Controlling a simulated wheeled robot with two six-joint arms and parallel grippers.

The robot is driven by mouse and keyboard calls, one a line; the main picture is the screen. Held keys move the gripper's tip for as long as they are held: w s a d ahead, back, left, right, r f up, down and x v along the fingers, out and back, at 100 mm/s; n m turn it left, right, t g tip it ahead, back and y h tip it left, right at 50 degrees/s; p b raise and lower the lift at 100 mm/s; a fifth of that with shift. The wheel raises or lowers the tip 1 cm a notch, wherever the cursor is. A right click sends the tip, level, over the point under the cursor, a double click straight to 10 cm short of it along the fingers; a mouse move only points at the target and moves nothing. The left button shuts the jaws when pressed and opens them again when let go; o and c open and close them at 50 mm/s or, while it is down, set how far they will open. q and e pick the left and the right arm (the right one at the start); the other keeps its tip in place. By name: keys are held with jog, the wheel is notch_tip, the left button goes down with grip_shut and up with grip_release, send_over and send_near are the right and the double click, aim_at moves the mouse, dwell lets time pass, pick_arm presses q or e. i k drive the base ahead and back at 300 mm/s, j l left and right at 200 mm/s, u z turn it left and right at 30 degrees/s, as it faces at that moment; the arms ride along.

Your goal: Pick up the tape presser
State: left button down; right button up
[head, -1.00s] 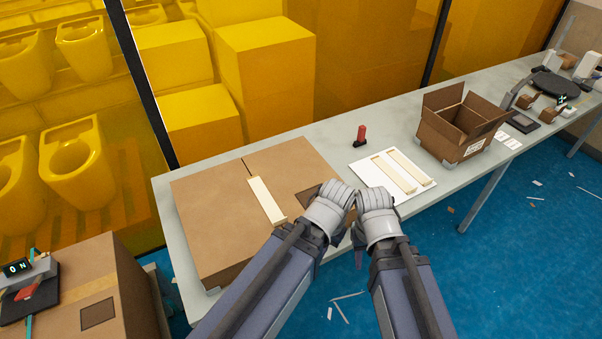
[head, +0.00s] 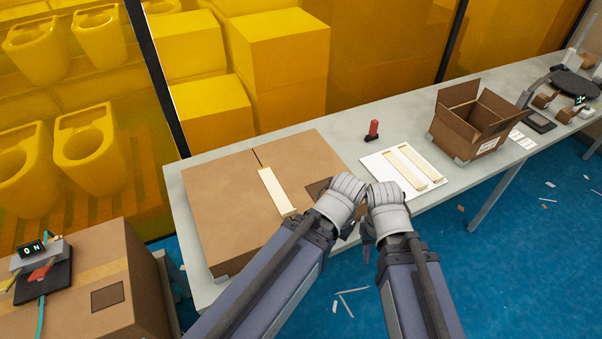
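A small red-handled tool on a black base (head: 373,132), which looks like the tape presser, stands upright on the grey table behind the white sheet. My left gripper (head: 345,192) is a grey hand with curled fingers over the front right corner of the flat cardboard box. My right gripper (head: 386,199) is a similar curled hand close beside it, near the table's front edge. Both are apart from the red tool and nearer to me. Their fingertips are hidden, and nothing shows in either one.
The flat cardboard box (head: 225,205) bears a cream strip (head: 275,191). Two cream strips lie on the white sheet (head: 382,172). An open carton (head: 455,135) stands to the right. A lower box (head: 140,275) with a device is at left. The table (head: 345,140) is clear around the red tool.

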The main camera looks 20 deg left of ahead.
aim_at(374, 134)
jog(key=l+u, duration=0.1)
jog(key=u, duration=0.8)
jog(key=i+l+u, duration=0.1)
jog(key=l+u, duration=0.65)
jog(key=l, duration=0.2)
jog(key=l+u, duration=0.4)
jog(key=l, duration=0.6)
jog(key=k+l+u, duration=0.1)
jog(key=l, duration=0.3)
jog(key=k+l, duration=0.15)
jog(key=l, duration=0.7)
jog(key=k+l+u, duration=0.1)
jog(key=l, duration=0.35)
